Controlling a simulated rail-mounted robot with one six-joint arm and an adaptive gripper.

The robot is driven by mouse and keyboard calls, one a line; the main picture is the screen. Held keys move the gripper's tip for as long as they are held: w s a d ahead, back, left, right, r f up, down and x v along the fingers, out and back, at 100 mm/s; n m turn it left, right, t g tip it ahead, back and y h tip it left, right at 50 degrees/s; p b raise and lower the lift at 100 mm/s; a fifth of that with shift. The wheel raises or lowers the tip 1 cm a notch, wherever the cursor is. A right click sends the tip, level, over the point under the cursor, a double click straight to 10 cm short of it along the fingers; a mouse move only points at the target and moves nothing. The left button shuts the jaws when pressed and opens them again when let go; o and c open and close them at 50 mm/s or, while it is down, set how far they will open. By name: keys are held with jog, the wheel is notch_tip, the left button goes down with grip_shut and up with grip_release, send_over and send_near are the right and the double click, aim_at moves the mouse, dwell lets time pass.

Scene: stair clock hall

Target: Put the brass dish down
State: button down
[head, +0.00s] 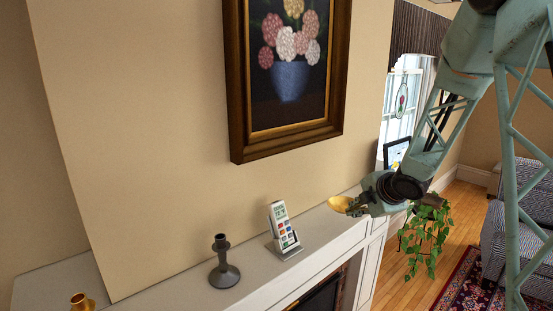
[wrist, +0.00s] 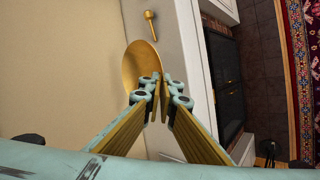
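The brass dish (head: 341,204) is a shallow gold bowl near the right end of the mantel shelf (head: 312,231) in the head view. My gripper (head: 361,206) is shut on its rim, and the dish appears tilted. In the wrist view the dish (wrist: 138,66) lies just beyond my fingertips (wrist: 159,84), with its rim between them. It appears held above the shelf (wrist: 179,60); the exact height is hard to tell. The dish hides part of the shelf in the wrist view.
A phone-like device on a stand (head: 284,230) and a dark candlestick (head: 223,262) stand on the shelf. A brass object (head: 82,302) is at the near left. A framed flower painting (head: 290,70) hangs above. A leafy plant (head: 424,240) is beyond the shelf's right end.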

jog(key=s+d+f+m+h+b, duration=0.1)
jog(key=d+f+m+h, duration=0.1)
jog(key=d+f, duration=0.45)
jog(key=s+d+f+m+h+b, duration=0.1)
jog(key=s+d+f+m+b, duration=0.15)
jog(key=d, duration=0.65)
jog(key=s+a+f+b, duration=0.3)
jog(key=a+f+b, duration=0.1)
jog(key=a+f, duration=0.5)
jog(key=s+a+f+n+b, duration=0.1)
jog(key=s+a+f+b, duration=0.2)
jog(key=a+f, duration=0.7)
jog(key=a+b, duration=0.2)
jog(key=a, duration=0.1)
jog(key=shift+f+y, duration=0.3)
jog(key=shift+n, duration=0.25)
jog(key=shift+s, duration=1.4)
jog(key=shift+s, duration=0.1)
